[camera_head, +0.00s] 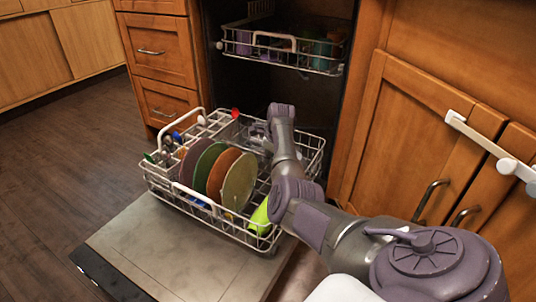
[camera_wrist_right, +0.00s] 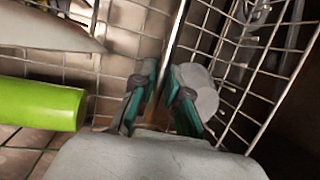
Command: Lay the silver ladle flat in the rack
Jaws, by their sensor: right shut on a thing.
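The white wire lower rack (camera_head: 172,187) is pulled out over the open dishwasher door. My right arm reaches over its right side, and my right gripper (camera_head: 257,138) is down at the rack's far part, mostly hidden by the wrist. In the right wrist view my right gripper (camera_wrist_right: 160,105) is shut on a thin silver shaft, the ladle's handle (camera_wrist_right: 178,38), which runs up out of the picture between the fingers. The ladle's bowl cannot be made out. Rack wires lie close on both sides of the fingers. My left gripper is not in view.
Several coloured plates, one of them olive (camera_head: 239,182), stand in the rack's middle. A lime-green cup-like thing (camera_head: 260,216) lies near its front right; it also shows in the wrist view (camera_wrist_right: 40,103). The upper rack (camera_head: 283,62) holds cups. Cabinets (camera_head: 415,140) stand at right.

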